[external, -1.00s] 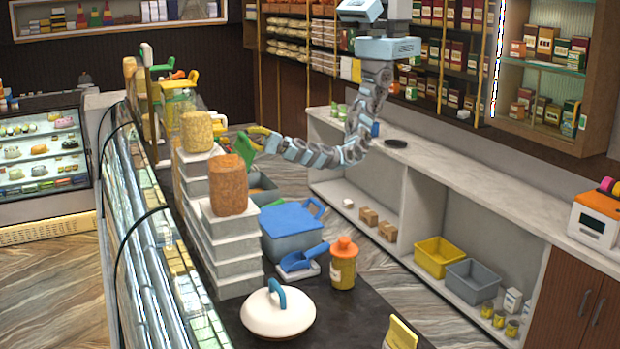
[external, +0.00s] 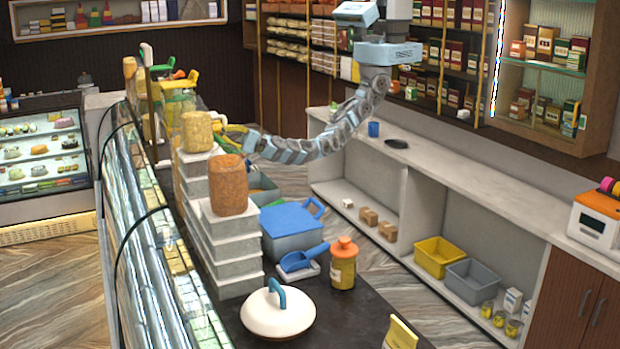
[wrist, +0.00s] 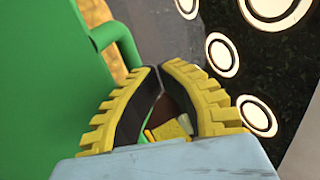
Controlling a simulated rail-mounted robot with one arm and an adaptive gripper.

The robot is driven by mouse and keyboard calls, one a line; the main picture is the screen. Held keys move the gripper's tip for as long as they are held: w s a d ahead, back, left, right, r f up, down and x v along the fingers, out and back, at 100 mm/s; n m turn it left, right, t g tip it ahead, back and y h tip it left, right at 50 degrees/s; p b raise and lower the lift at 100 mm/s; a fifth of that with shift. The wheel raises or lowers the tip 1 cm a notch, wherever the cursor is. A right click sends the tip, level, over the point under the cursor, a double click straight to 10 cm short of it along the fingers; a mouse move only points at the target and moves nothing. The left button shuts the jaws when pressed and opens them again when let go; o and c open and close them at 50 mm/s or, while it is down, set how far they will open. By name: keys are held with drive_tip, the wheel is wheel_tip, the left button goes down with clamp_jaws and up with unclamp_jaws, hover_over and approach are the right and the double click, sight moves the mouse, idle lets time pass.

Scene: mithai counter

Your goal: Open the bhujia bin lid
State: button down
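A green lid (wrist: 60,110) with a loop handle (wrist: 125,45) fills the left of the wrist view. Yellow, grainy food shows past its top edge. My gripper (wrist: 161,68) has its two yellow fingertips together beside the handle; I see nothing held between them. In the external view my gripper (external: 236,131) is behind the stacked boxes, over the far part of the counter. I cannot tell for certain which bin the green lid belongs to.
A closed blue-lidded bin (external: 290,222), a blue scoop (external: 303,258), an orange-capped jar (external: 343,266) and a white domed lid (external: 278,313) stand nearer on the dark counter. Pale stacked boxes (external: 222,253) border the left. Round white-rimmed items (wrist: 223,55) lie right of my fingers.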

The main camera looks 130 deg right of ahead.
drive_tip(key=shift+w+d+f, duration=0.15)
drive_tip(key=shift+w, duration=0.3)
idle(0.5)
